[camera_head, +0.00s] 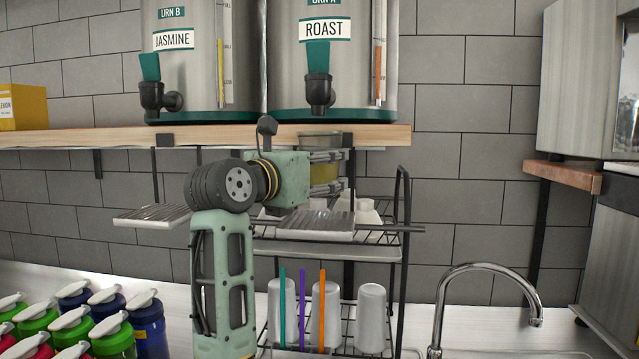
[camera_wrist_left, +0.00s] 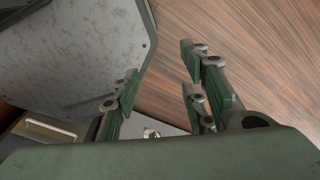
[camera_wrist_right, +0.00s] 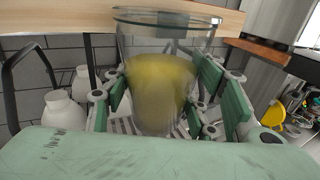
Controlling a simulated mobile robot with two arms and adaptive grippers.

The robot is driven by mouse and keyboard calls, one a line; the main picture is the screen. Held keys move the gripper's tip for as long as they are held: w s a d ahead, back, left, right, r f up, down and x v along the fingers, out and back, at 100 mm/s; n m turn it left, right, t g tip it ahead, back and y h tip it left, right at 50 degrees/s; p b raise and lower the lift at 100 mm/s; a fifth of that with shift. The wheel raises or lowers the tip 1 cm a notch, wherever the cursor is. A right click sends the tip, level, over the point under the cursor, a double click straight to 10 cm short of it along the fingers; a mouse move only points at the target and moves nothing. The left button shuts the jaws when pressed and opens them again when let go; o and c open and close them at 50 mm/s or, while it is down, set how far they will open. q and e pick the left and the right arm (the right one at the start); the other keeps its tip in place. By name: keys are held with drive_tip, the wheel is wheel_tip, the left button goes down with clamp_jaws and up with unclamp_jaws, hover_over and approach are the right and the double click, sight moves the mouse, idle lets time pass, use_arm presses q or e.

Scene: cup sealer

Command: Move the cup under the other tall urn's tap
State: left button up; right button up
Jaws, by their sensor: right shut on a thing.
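My right gripper (camera_head: 328,172) is shut on a clear cup (camera_wrist_right: 160,85) holding yellow-brown liquid, upright between the fingers (camera_wrist_right: 165,95). In the head view the cup's rim (camera_head: 320,138) shows above the gripper, below urn A's tap (camera_head: 318,92), labelled ROAST. The cup is above the right drip tray (camera_head: 315,226); contact with it cannot be told. Urn B, labelled JASMINE (camera_head: 185,60), stands to the left, its tap (camera_head: 155,97) over the left drip tray (camera_head: 150,214). My left gripper (camera_wrist_left: 165,95) is open and empty, in its wrist view only.
The wooden shelf (camera_head: 380,134) carries the urns above my gripper. A wire rack (camera_head: 403,200) holds white cups and upturned tumblers (camera_head: 371,315). Coloured bottles (camera_head: 148,322) stand front left, a faucet (camera_head: 440,295) at right. The left drip tray is clear.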

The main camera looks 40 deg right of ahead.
drive_tip(key=shift+w+d+f, duration=0.1)
drive_tip(key=shift+w+f, duration=0.2)
drive_tip(key=shift+w, duration=0.05)
wheel_tip(320, 180, down, 3)
drive_tip(key=shift+f+p, duration=0.1)
drive_tip(key=shift+p, duration=0.65)
drive_tip(key=shift+f, duration=0.25)
use_arm(q)
drive_tip(key=shift+d+r, duration=0.55)
drive_tip(key=shift+r, duration=0.35)
use_arm(e)
drive_tip(key=shift+f, duration=0.15)
drive_tip(key=o, duration=1)
drive_tip(key=shift+f, duration=0.15)
drive_tip(key=o, duration=0.5)
use_arm(q)
drive_tip(key=shift+w+a+f, duration=0.1)
drive_tip(key=shift+f, duration=0.1)
